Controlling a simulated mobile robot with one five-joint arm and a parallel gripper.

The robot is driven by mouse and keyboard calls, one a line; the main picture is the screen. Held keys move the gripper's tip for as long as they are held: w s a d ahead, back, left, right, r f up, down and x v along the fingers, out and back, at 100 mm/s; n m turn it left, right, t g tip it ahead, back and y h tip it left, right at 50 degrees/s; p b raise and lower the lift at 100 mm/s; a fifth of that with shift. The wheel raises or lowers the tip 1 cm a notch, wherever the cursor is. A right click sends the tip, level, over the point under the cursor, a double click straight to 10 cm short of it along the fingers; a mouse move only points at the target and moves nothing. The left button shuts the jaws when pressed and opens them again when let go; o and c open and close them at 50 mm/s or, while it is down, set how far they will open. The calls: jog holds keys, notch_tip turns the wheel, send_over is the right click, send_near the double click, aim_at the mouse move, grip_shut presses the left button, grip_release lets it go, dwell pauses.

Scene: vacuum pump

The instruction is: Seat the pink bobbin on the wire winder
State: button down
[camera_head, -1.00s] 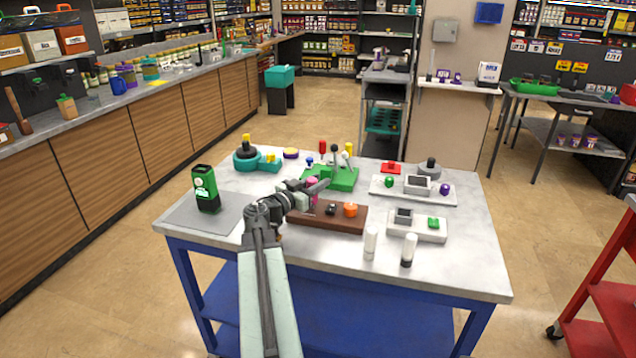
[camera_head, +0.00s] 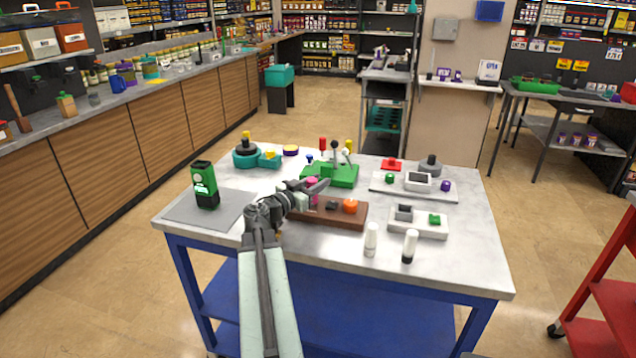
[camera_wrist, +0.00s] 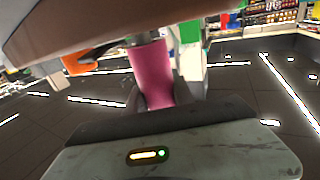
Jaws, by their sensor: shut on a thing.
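The pink bobbin (camera_wrist: 152,72) stands out between my fingers in the wrist view; my gripper (camera_head: 318,187) is shut on it. In the head view the bobbin (camera_head: 312,182) is small and partly hidden by my gripper. The gripper is at the left part of a brown board (camera_head: 334,217), which carries a dark knob and an orange knob (camera_head: 350,205). I cannot tell whether the bobbin touches the board, nor which fixture is the wire winder. In the wrist view a brown surface (camera_wrist: 80,25) and an orange part (camera_wrist: 78,64) are close by.
A green base with several levers (camera_head: 336,175) stands just behind my gripper. A teal fixture (camera_head: 248,158) is at the back left. A green device (camera_head: 204,185) stands on a grey mat at left. White blocks (camera_head: 418,222) and two white bottles (camera_head: 371,239) are at right.

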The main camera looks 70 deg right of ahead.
jog(key=shift+f+b, duration=0.25)
jog(key=shift+b, duration=0.05)
jog(key=shift+s+a+f, duration=0.1)
dwell(0.3)
jog(key=c, duration=1)
grip_release()
jog(key=shift+f, duration=0.1)
jog(key=shift+a, duration=0.1)
jog(key=r+p, duration=0.3)
jog(key=shift+d+r, duration=0.1)
jog(key=shift+d, duration=0.1)
notch_tip(320, 180, up, 6)
jog(key=p, duration=0.6)
